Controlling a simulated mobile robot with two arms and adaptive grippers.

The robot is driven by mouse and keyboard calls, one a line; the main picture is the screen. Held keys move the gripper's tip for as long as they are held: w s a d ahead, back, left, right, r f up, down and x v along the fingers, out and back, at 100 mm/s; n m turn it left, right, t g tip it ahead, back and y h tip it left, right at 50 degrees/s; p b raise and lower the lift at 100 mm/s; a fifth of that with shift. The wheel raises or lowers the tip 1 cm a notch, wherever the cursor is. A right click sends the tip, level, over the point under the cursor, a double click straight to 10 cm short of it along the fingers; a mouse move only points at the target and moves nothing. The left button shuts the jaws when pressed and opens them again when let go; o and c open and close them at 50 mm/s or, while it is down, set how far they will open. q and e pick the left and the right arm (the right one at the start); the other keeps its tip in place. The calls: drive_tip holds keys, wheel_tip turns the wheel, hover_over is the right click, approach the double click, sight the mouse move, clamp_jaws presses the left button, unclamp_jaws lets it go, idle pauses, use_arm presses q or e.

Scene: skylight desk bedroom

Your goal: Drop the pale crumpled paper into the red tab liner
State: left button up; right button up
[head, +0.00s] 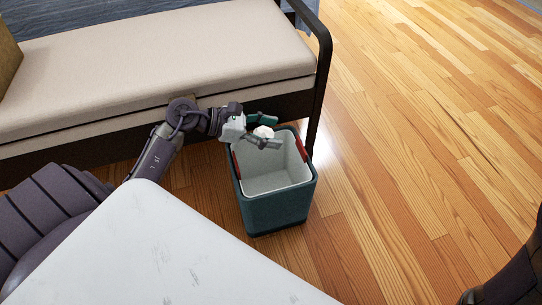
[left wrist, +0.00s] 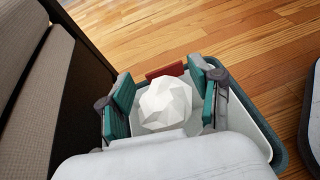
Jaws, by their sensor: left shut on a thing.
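The pale crumpled paper (head: 263,132) is a small white faceted ball. My left gripper (head: 262,130) is shut on it and holds it over the far part of the bin's opening. In the left wrist view the paper (left wrist: 166,104) sits between the two teal finger pads. The bin (head: 277,212) is dark teal with a white liner (head: 277,180) that has red tabs (head: 301,149) at its sides. One red tab (left wrist: 165,71) also shows beyond the paper in the left wrist view. The liner's floor is partly hidden by the gripper. My right gripper is not in view.
A beige cushioned bench (head: 170,65) with a dark frame stands behind the bin, close to my left arm. A white marbled tabletop (head: 160,255) fills the near left.

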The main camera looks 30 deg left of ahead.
use_arm(q)
drive_tip(key=o, duration=0.8)
drive_tip(key=v, duration=1.2)
